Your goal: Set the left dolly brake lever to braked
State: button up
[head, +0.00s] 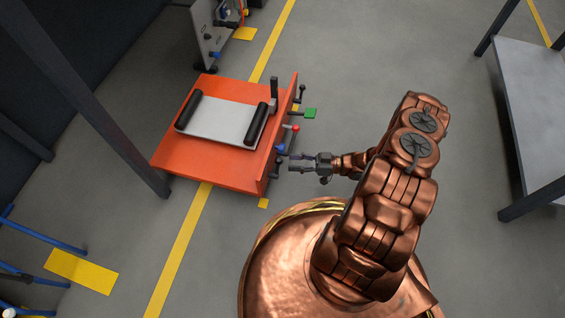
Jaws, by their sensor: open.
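The orange dolly (175,150) stands left of centre in the head view, with a grey plate (218,120) and two black rollers on top. Along its right side panel (282,115) sit several small controls: a black-knobbed lever (300,92), a green tag (310,113), a red-knobbed lever (294,127), a blue part (280,148) and a dark lever (276,171) near the front. I cannot tell which is the left brake lever or its setting. My gripper (296,163) is open, fingers pointing left at the panel, close to the blue part and the front lever. Contact is too small to judge.
A grey post (95,105) stands left of the dolly. A grey machine (212,35) is behind it. A grey table (530,105) stands at the right. Blue tubing (45,240) lies at lower left. The floor between dolly and table is clear apart from my arm.

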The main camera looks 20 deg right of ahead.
aim_at(282, 162)
jog(key=shift+b+x, duration=0.65)
jog(key=shift+x, duration=1.75)
jog(key=shift+c, duration=0.3)
grip_shut()
